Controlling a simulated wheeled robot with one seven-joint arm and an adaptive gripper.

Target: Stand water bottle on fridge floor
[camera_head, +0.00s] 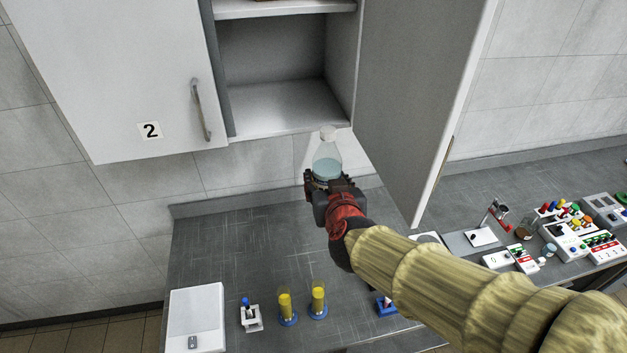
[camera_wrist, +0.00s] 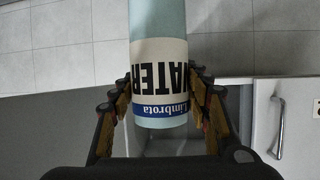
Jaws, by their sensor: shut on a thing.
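The water bottle (camera_head: 327,160) is clear with pale blue liquid and a whitish cap, and it is upright in the head view. In the wrist view the bottle (camera_wrist: 158,60) shows a label reading "WATER" and "Limbrota". My gripper (camera_head: 326,183) is shut on the bottle's lower part, in front of the wall and just below the open cabinet (camera_head: 278,105). The gripper fingers (camera_wrist: 165,105) sit on both sides of the label in the wrist view. The cabinet's lower shelf looks empty where it shows. I see nothing that is clearly a fridge.
The open cabinet door (camera_head: 420,90) hangs close to the right of the bottle. A closed door marked 2 (camera_head: 120,75) is at left. On the counter (camera_head: 230,250) stand two yellow-filled cylinders (camera_head: 318,298), a white box (camera_head: 196,315) and, at right, several small devices (camera_head: 575,235).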

